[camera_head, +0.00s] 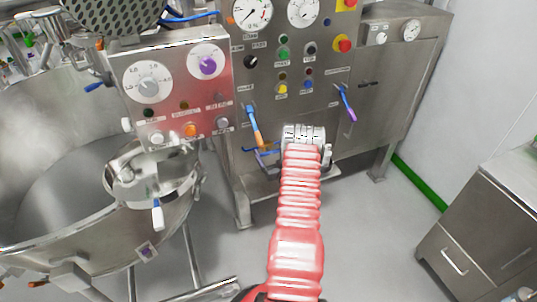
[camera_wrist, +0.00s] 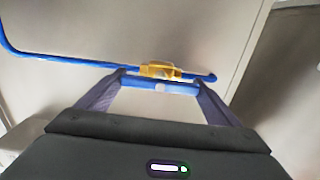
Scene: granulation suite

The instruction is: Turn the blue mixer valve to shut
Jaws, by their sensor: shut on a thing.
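My gripper (camera_wrist: 160,88) is shut on a short blue bar, which spans between its two dark purple fingers in the wrist view. I take this bar to be the blue valve's handle (camera_wrist: 175,89); no label is readable there. Just behind it a yellow-orange piece (camera_wrist: 158,70) touches a long blue rod (camera_wrist: 60,60). In the head view, my gripper (camera_head: 266,158) is low at the steel panel, by the lower end of a blue and orange lever (camera_head: 254,127). My wrist and fingers partly hide the contact.
A second lever, blue with a purple end (camera_head: 346,103), hangs to the right on the panel (camera_head: 325,120). A large steel bowl (camera_head: 60,150) stands at the left, with a blue-and-white handle (camera_head: 157,213) on its side. A steel cabinet (camera_head: 485,215) is at the right. Floor between is clear.

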